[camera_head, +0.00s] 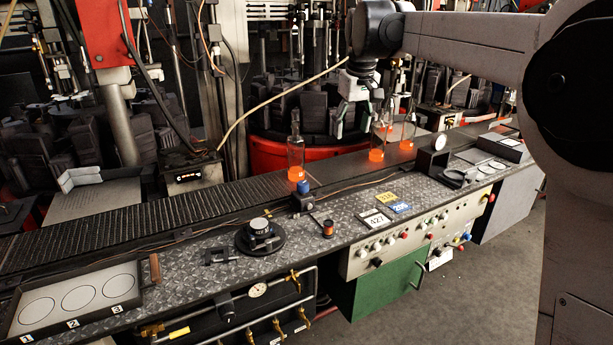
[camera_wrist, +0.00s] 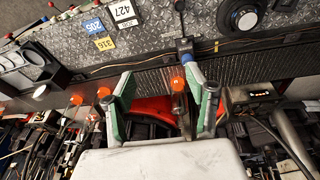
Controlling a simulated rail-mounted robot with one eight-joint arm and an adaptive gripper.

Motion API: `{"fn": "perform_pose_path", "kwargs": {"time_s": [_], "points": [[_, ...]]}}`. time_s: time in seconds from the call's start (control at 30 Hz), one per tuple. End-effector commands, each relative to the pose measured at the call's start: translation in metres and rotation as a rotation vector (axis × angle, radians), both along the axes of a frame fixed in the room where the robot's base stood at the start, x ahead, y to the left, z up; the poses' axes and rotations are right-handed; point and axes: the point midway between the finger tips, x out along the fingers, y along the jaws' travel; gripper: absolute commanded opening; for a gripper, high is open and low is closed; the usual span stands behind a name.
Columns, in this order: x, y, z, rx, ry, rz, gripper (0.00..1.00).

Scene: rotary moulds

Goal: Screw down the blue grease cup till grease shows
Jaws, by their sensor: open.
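The blue grease cup (camera_head: 304,187) sits upright on a dark block at the conveyor's near edge, in the middle of the head view. In the wrist view the blue cup (camera_wrist: 184,43) shows above the fingertips, a little right of centre. My gripper (camera_head: 356,128) hangs over the far side of the conveyor, up and to the right of the cup and apart from it. In the wrist view its two green-edged fingers (camera_wrist: 160,74) are spread, with nothing held. No grease can be made out on the cup at this size.
A glass bottle with a glowing orange base (camera_head: 297,173) stands on the conveyor (camera_head: 200,197) just behind the cup. More such bottles (camera_head: 377,154) stand near my gripper.

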Motion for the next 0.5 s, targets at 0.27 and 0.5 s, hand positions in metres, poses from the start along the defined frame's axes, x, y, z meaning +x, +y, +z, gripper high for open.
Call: {"fn": "perform_pose_path", "kwargs": {"time_s": [0.27,0.5], "points": [[0.070,0.043,-0.013,-0.027,0.074,0.096,0.52],[0.112,0.080,-0.042,-0.050,0.138,0.180,0.52]]}}
